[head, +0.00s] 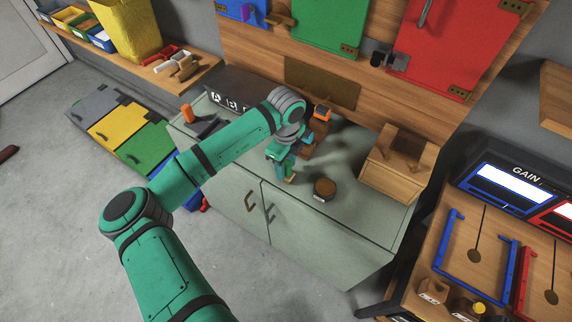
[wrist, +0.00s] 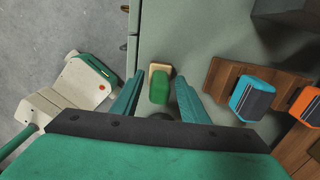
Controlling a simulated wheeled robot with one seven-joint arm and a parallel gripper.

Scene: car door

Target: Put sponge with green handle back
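The sponge with the green handle (wrist: 159,88) sits on the grey-green cabinet top, its pale tan base showing at one end in the wrist view. My gripper (wrist: 159,82) is open, its two green fingers on either side of the sponge with visible gaps. In the head view my gripper (head: 284,165) is low over the cabinet top and partly hides the sponge (head: 291,178). A brown wooden rack (wrist: 219,81) to the right holds a blue-handled item (wrist: 252,96) and an orange-handled item (wrist: 305,104); the rack's other part is cut off by the frame.
A wooden board with coloured doors (head: 330,25) rises behind. The front right of the top is clear.

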